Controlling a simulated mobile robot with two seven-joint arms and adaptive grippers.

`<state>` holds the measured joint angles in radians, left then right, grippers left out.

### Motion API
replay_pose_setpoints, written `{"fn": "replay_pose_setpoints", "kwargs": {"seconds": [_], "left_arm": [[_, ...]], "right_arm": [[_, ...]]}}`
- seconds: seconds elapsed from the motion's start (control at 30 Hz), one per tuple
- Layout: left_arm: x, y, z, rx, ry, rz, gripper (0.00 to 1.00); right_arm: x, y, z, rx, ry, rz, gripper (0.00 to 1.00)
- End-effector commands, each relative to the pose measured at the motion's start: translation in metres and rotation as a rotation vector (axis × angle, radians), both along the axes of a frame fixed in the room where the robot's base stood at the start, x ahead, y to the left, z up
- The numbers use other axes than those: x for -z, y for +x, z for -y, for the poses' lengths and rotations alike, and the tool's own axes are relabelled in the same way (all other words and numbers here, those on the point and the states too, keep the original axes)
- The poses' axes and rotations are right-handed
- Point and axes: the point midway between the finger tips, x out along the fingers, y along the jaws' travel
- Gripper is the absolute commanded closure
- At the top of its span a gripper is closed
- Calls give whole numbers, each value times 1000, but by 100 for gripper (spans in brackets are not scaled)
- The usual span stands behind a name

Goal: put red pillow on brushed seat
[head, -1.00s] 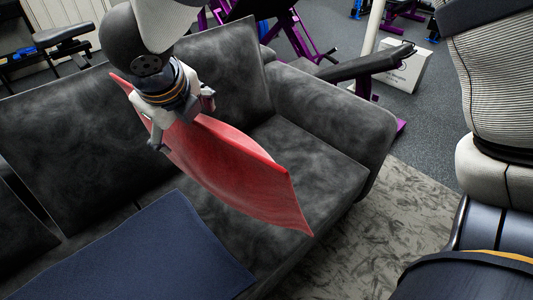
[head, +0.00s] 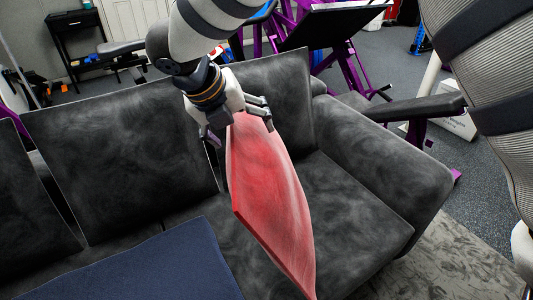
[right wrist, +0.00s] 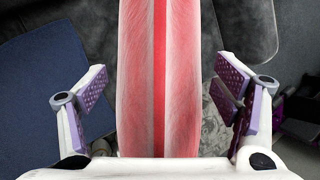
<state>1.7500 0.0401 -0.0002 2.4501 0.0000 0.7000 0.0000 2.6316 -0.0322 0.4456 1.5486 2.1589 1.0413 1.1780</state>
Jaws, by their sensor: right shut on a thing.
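The red pillow (head: 268,195) hangs from my right gripper (head: 238,122), over the dark grey, mottled sofa that looks like the brushed seat (head: 345,205). The pillow is tilted, with its long side running down toward the bottom of the head view. It hides part of the seat, and I cannot tell whether its lower end touches it. In the right wrist view the pillow (right wrist: 180,75) stands edge-on between the fingers of my right gripper (right wrist: 165,92), its darker red seam facing the camera. My left gripper is not in view.
A dark blue cloth or cushion (head: 140,268) covers the left front of the seat. Backrest cushions (head: 130,150) stand behind, and an armrest (head: 385,155) closes the right side. Purple-framed gym equipment (head: 345,70) is behind the sofa. The seat right of the pillow is bare.

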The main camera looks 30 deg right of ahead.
Motion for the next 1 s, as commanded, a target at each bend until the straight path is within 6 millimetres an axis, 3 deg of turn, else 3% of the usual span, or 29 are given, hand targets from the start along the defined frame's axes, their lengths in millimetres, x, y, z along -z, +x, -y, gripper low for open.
{"fn": "replay_pose_setpoints", "kwargs": {"seconds": [0.2, 0.43, 0.73, 1.0], "left_arm": [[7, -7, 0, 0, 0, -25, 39], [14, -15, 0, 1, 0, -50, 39], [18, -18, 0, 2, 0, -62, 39], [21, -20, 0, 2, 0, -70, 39]], "right_arm": [[22, 27, 34, 3, 0, -3, 79], [60, 47, 59, 0, -1, -4, 79], [78, 58, 72, -1, -1, 0, 79], [109, 59, 74, -2, -2, 1, 79]]}}
